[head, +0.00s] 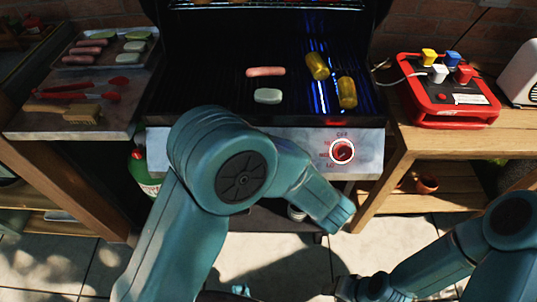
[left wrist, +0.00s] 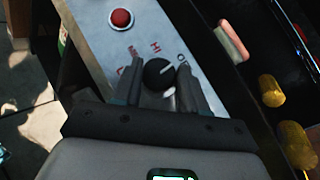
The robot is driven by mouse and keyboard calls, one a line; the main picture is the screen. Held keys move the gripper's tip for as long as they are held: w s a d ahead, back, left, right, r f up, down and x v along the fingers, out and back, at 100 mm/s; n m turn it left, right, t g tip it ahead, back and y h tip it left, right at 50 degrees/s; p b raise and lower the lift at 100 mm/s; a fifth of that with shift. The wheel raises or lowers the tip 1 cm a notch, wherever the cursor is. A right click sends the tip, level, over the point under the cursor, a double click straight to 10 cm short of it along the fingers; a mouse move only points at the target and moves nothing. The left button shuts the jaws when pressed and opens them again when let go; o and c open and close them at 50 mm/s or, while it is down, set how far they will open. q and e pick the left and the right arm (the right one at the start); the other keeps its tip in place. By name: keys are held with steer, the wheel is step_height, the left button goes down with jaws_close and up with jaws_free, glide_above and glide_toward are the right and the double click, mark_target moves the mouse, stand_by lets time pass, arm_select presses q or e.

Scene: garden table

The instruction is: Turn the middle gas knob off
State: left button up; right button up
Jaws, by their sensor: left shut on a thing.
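The black gas knob (left wrist: 158,75) sits on the grill's metal front panel in the left wrist view. Its white pointer mark faces the OFF lettering, with HI and other lettering printed around it. My left gripper (left wrist: 163,84) is shut on this knob, with one dark finger on each side. In the head view my left arm crosses in front of the panel and hides this knob and the left gripper.
A sausage (head: 265,71), a pale piece (head: 268,96) and two corn pieces (head: 347,92) lie on the grill. A food tray (head: 66,62) and brush (head: 82,113) are on the left shelf. A red box (head: 455,115) is on the right table. A round red control (left wrist: 121,18) is on the panel.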

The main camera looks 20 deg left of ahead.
steer(key=shift+f, duration=0.1)
stand_by(0.4)
arm_select(q)
steer(key=o, duration=1.1)
steer(key=shift+c, duration=0.2)
